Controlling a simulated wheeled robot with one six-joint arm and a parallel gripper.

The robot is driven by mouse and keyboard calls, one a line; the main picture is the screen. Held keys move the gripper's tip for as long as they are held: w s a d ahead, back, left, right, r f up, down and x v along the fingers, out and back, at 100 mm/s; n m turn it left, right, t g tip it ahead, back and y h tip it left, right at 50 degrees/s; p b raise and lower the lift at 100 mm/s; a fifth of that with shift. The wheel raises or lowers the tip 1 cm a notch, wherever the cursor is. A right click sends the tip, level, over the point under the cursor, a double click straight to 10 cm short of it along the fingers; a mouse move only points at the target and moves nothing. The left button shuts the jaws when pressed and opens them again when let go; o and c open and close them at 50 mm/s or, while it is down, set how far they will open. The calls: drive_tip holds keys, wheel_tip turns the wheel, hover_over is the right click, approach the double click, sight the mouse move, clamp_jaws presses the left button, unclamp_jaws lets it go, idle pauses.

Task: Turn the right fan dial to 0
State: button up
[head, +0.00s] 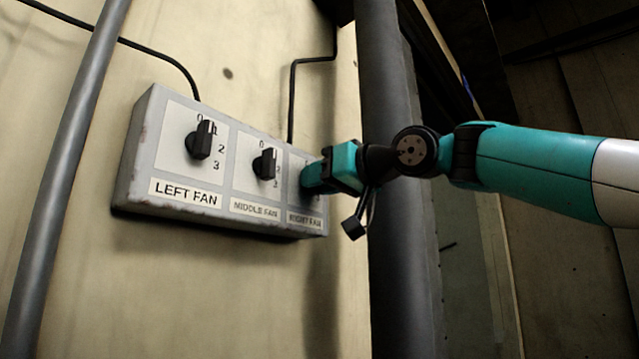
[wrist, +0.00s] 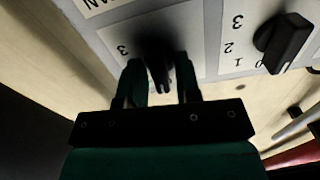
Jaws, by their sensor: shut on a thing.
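The grey control box (head: 150,110) hangs on the wall in the head view, with LEFT FAN, MIDDLE FAN and RIGHT FAN panels. My gripper (head: 308,178) is at the right fan panel and covers its dial in the head view. In the wrist view my gripper (wrist: 160,85) has its fingers on both sides of the dark right fan dial (wrist: 155,50), shut on it. The dial is in shadow and its pointer setting cannot be told. A 3 shows beside it in the wrist view; its other numbers are mostly hidden.
The left fan dial (head: 201,141) and middle fan dial (head: 264,163) are black knobs on the same box; the middle one also shows in the wrist view (wrist: 285,42). A thick vertical pipe (head: 385,260) stands right of the box, close by my arm. Another pipe (head: 62,170) is at left.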

drive_tip(key=shift+n, duration=0.6)
drive_tip(key=o, duration=0.6)
drive_tip(key=b+v, duration=0.4)
drive_tip(key=v, duration=1.3)
drive_tip(key=shift+s+d+b, duration=0.15)
drive_tip(key=shift+d+b, duration=0.05)
drive_tip(key=shift+b, duration=0.2)
